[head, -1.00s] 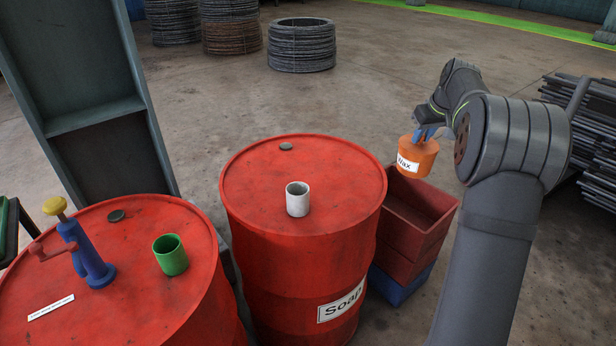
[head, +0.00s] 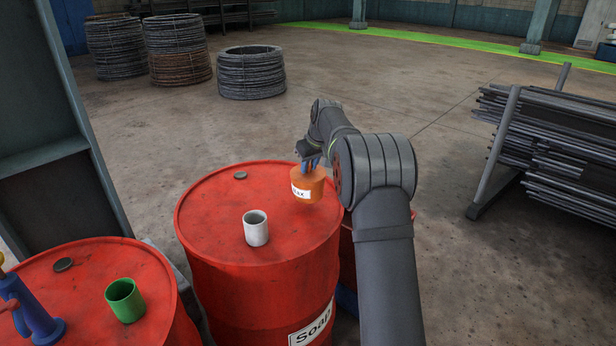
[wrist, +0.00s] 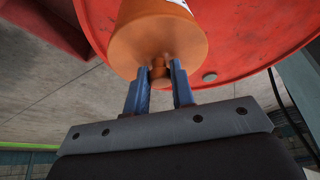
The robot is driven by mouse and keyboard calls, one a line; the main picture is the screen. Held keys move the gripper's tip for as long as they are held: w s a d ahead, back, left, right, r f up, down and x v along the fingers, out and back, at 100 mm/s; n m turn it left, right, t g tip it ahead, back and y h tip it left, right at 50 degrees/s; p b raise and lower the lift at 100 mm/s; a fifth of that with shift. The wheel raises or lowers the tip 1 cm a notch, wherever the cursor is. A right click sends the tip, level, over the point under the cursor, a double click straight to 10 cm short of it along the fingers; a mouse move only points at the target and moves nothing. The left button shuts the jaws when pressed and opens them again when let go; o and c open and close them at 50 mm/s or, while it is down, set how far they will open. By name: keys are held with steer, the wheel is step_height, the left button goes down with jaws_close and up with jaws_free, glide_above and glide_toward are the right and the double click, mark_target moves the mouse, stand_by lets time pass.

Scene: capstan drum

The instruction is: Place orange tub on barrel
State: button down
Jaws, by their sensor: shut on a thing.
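The orange tub (head: 308,184), with a white label, hangs from my gripper (head: 311,161) over the right part of the red barrel top (head: 215,205) in the head view. My gripper is shut on the knob of the tub's lid. In the wrist view the blue fingers (wrist: 160,78) close around that knob, and the tub (wrist: 158,38) covers part of the red barrel top (wrist: 235,45). The tub looks a little above the barrel top; the exact gap is hard to tell. The barrel carries a "Soap" label.
A white cup (head: 256,229) stands on the same barrel, left of the tub. A dark cap (head: 240,175) sits near its back edge. A second red barrel (head: 90,270) at left holds a green cup (head: 125,300) and a blue pump (head: 28,312). Stacked bars (head: 560,140) lie at right.

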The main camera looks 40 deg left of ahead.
mark_target(309, 174)
steer(key=shift+a+f, duration=0.1)
steer(key=shift+f, duration=2)
steer(key=c, duration=1.2)
jaws_free()
steer(key=shift+f, duration=0.15)
steer(key=shift+c, duration=0.2)
steer(key=v, duration=1.2)
